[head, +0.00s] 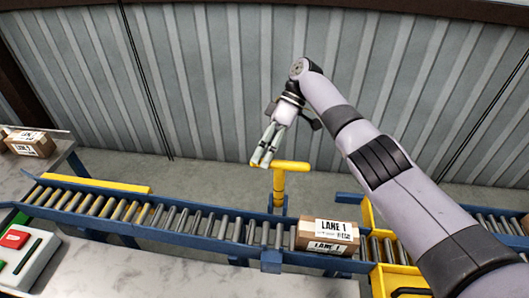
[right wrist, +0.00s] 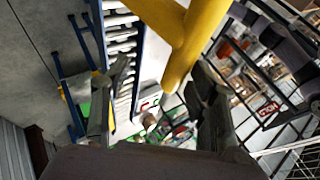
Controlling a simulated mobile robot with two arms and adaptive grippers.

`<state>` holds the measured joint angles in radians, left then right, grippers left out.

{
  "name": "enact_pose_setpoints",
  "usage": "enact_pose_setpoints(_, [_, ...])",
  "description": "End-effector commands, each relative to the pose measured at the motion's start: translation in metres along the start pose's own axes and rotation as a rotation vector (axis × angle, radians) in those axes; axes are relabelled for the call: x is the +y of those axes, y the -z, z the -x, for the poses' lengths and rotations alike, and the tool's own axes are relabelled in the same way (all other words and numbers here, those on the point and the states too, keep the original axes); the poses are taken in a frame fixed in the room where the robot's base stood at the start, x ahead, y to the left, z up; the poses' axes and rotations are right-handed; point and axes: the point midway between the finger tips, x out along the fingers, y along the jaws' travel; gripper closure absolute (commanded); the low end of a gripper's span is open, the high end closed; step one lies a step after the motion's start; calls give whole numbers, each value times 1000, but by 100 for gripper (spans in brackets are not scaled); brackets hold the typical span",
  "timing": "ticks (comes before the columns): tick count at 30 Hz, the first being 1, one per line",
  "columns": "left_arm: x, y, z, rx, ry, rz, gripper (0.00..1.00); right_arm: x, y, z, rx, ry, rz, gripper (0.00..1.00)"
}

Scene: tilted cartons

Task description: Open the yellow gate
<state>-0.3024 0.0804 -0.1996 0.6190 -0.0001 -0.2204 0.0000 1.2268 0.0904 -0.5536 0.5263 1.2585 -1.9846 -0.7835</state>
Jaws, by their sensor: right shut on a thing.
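A yellow T-shaped gate handle (head: 279,180) stands on a short post at the far side of the roller conveyor. My right gripper (head: 263,160) reaches down from above and is shut on the left end of its crossbar. In the right wrist view the yellow bar (right wrist: 178,68) comes in from the top, with its end between the dark fingers of the right gripper (right wrist: 155,115). The fingers hide part of the grip in the head view. My left gripper is not in view.
A carton marked LANE 1 (head: 327,236) sits on the conveyor rollers (head: 180,218), right of the handle. A flat yellow bar (head: 95,183) lies along the far rail. Another carton (head: 29,143) is on the left table. A control box (head: 25,252) with a red button is at lower left.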

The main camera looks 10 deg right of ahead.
Motion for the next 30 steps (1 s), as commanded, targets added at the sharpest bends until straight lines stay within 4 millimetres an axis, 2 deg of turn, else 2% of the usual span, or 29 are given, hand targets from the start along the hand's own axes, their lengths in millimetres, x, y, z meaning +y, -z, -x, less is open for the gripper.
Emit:
enact_pose_setpoints(1, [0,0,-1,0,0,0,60,6,-5,-5,-7,-6,-15,60])
enact_pose_setpoints(23, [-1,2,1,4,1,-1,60,1,-1,0,-2,-4,-5,60])
enact_pose_setpoints(26, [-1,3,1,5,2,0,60,-2,1,4,-1,-5,-4,60])
enact_pose_setpoints(30, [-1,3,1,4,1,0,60,-15,8,20,-1,-7,-1,60])
